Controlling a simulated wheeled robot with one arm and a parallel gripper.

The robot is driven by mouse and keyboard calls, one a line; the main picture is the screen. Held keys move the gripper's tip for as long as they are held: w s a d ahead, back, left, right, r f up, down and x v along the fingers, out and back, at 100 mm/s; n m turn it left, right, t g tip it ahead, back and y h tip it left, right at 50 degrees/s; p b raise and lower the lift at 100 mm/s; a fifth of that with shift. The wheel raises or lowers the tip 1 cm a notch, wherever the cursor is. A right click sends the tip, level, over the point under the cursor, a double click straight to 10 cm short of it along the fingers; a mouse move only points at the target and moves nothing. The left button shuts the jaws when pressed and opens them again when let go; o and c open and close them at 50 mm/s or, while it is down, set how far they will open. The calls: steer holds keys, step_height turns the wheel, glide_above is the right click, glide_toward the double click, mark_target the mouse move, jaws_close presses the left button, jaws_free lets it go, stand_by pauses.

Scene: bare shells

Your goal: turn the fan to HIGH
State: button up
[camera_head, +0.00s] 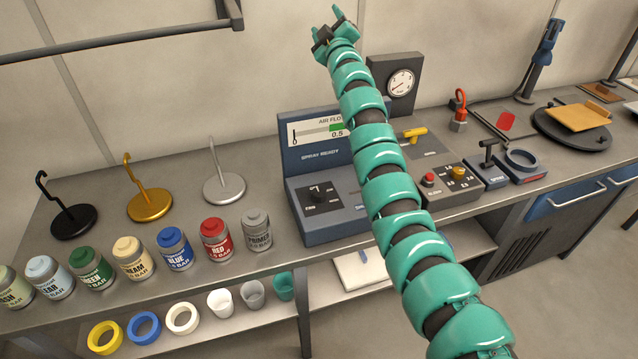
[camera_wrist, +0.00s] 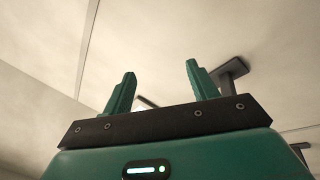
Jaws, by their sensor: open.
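The fan knob (camera_head: 319,190) is a small black switch on the sloped front of the blue-grey spray console (camera_head: 312,162). Its pointer setting is too small to read. The console's air flow gauge (camera_head: 318,131) shows a green zone, partly hidden behind my arm. My gripper (camera_head: 330,20) is raised high above and behind the console, well apart from the knob. In the wrist view my gripper (camera_wrist: 160,88) is open and empty, facing the wall and ceiling area.
Several paint cans (camera_head: 215,239) stand along the bench front, with hook stands (camera_head: 223,186) behind. A control box (camera_head: 445,184) with red and yellow knobs sits right of my arm. A dark rail (camera_head: 120,40) hangs at upper left.

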mark_target(319, 192)
steer(key=a+f+n+g, duration=0.6)
steer(key=g, duration=0.1)
steer(key=s+f+n+g+h, duration=0.1)
steer(key=s+f+n+g, duration=0.1)
steer(key=s, duration=0.2)
steer(key=s+f+n+g+h, duration=0.1)
steer(key=s+f+n+g, duration=0.1)
steer(key=s+g, duration=0.1)
steer(key=s+f+n+g+h+p, duration=0.1)
steer(key=s+f+n+g, duration=0.1)
steer(key=s+f+g, duration=0.1)
steer(key=shift+s, duration=0.8)
steer(key=s+d+f+n+g+h, duration=0.1)
steer(key=s+d+f+n+g, duration=0.15)
steer(key=s, duration=0.25)
steer(key=s+d+f+n+g+h, duration=0.1)
steer(key=s+f+n+g, duration=0.15)
steer(key=s, duration=0.25)
steer(key=shift+n+g, duration=0.3)
steer(key=shift+n, duration=0.1)
steer(key=f+p, duration=0.2)
steer(key=f, duration=0.3)
steer(key=f+p, duration=0.1)
steer(key=f, duration=0.5)
steer(key=f+p, duration=0.2)
steer(key=f, duration=0.4)
steer(key=shift+s+d+p, duration=0.2)
steer(key=shift+s+p, duration=0.1)
steer(key=shift+p, duration=0.05)
